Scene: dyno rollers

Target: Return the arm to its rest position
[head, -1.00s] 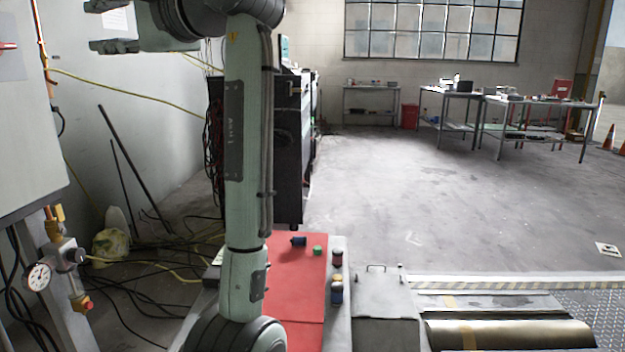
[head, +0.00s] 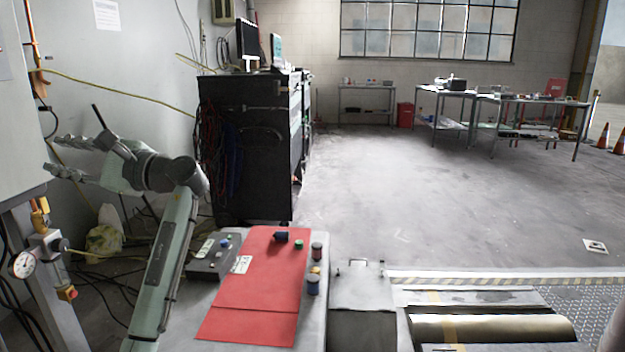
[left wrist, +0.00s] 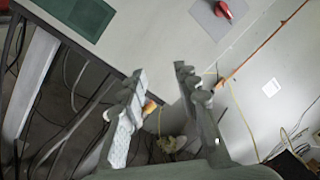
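My left arm comes up from the bottom left of the head view, leaning and bent at the elbow. Its gripper (head: 58,158) points left, with its two fingers apart and nothing between them. In the left wrist view the left gripper (left wrist: 160,74) also shows open and empty, with cables and floor behind the gap. My right arm and gripper are not in view.
A grey cabinet (head: 45,90) and a valve with a pressure gauge (head: 24,264) stand at the left, close to the gripper. A red mat (head: 255,285) with small spools lies on a bench right of the arm. A black cart (head: 250,150) stands behind. Open floor lies beyond.

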